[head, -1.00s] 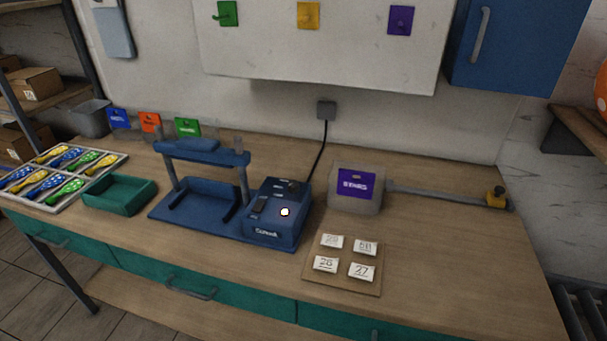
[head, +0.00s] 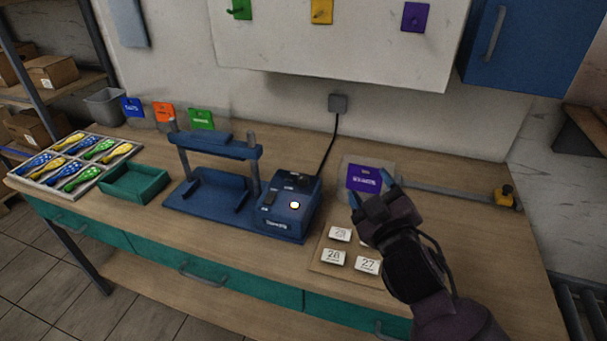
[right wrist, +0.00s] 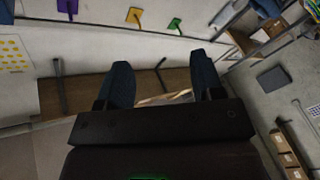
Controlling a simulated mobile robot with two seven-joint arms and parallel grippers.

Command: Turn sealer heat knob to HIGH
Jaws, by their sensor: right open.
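The blue sealer (head: 290,207) stands on the wooden workbench, with its press frame (head: 218,172) on the left and its control box on the right. A dark knob (head: 296,174) sits at the back of the box top, too small to read its setting. A round light (head: 294,205) glows on the box, and a dark switch (head: 269,198) is beside it. My right gripper (head: 368,185) is open and empty, right of the control box and apart from it, above the number cards. It also shows in the right wrist view (right wrist: 160,88). My left gripper is out of view.
A board with number cards (head: 336,258) lies below my right gripper. A black cable runs from sealer to wall socket (head: 338,103).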

